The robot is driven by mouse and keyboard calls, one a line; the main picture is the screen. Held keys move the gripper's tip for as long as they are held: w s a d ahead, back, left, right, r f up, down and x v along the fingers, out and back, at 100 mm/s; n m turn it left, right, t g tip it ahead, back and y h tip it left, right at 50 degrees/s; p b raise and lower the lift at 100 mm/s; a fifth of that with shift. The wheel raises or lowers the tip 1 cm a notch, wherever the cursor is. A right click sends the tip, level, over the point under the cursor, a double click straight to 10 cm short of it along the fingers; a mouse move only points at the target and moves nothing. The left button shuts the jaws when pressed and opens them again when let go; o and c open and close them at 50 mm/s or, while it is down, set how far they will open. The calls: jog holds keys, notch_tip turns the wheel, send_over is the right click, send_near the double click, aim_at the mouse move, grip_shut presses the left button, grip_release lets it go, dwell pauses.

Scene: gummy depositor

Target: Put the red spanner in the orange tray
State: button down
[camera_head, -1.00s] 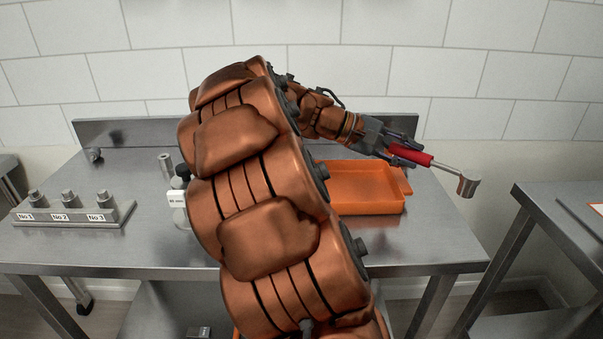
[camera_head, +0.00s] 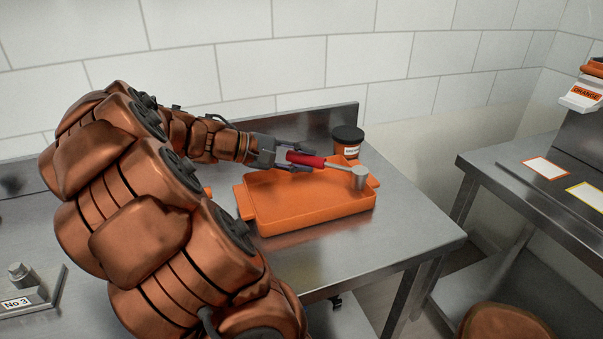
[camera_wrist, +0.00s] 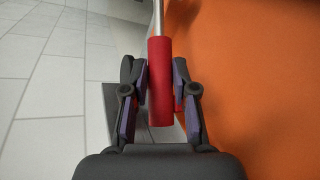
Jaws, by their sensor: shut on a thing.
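The red spanner (camera_head: 306,159) has a red handle, a thin steel shaft and a round steel head (camera_head: 360,178). My gripper (camera_head: 290,158) is shut on its red handle, and the wrist view also shows the handle (camera_wrist: 160,85) between the two fingers (camera_wrist: 160,95). The orange tray (camera_head: 315,220) lies on the steel table. In the head view the spanner appears over the tray's back part, with its head near the right end. I cannot tell the exact height above the tray. Orange fills the right side of the wrist view.
An orange jar with a black lid (camera_head: 347,141) stands behind the tray's right end. The steel table (camera_head: 400,235) is clear right of the tray. A block labelled No 3 (camera_head: 30,300) is at lower left. A second table (camera_head: 520,185) stands to the right across a gap.

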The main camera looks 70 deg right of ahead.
jog(key=shift+f, duration=1.9)
jog(key=c, duration=0.9)
grip_release()
jog(key=v, duration=1.2)
jog(key=shift+r, duration=0.25)
